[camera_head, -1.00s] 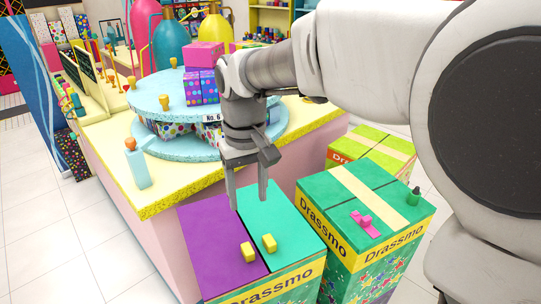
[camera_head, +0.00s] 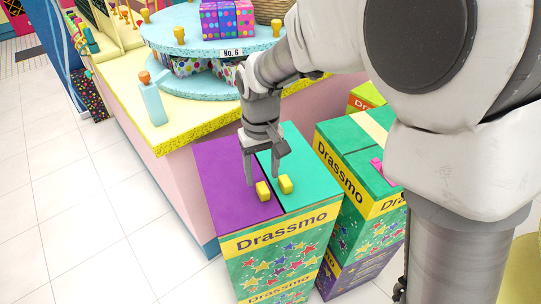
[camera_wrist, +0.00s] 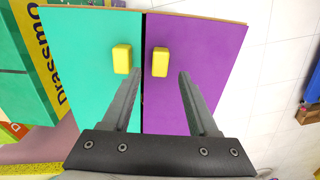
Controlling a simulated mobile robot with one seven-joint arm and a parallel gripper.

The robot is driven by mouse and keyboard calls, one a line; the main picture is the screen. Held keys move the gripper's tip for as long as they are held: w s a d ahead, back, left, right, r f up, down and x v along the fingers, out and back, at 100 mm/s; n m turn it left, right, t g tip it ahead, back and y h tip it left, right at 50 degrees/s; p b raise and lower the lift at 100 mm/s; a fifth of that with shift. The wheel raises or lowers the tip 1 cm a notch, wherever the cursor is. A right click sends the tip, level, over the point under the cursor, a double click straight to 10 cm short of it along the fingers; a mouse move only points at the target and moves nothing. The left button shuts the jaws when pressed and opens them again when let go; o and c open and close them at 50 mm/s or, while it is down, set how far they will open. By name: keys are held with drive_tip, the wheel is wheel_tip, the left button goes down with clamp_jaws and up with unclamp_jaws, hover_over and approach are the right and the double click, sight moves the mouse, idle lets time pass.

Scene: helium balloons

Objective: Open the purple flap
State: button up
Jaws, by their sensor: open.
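The purple flap (camera_head: 228,182) is the left half of the top of a tall Drassmo box, lying flat and closed beside a green flap (camera_head: 292,160). Each flap has a small yellow knob near the seam at the front: the purple flap's knob (camera_head: 263,191) and the green flap's knob (camera_head: 285,184). My gripper (camera_head: 262,182) points down just above the box top, behind the knobs. In the wrist view my gripper (camera_wrist: 158,80) is open and empty, with one finger over the purple flap (camera_wrist: 205,60) and one over the green. The purple flap's knob (camera_wrist: 160,62) lies between the finger lines.
Another Drassmo box (camera_head: 345,140) with a pink knob stands close on the right. A yellow-topped counter (camera_head: 180,135) with a blue round stand (camera_head: 190,35) is behind. White tiled floor (camera_head: 90,210) is free at left.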

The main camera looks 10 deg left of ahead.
sight(262, 187)
drive_tip(key=shift+f, duration=2.05)
clamp_jaws()
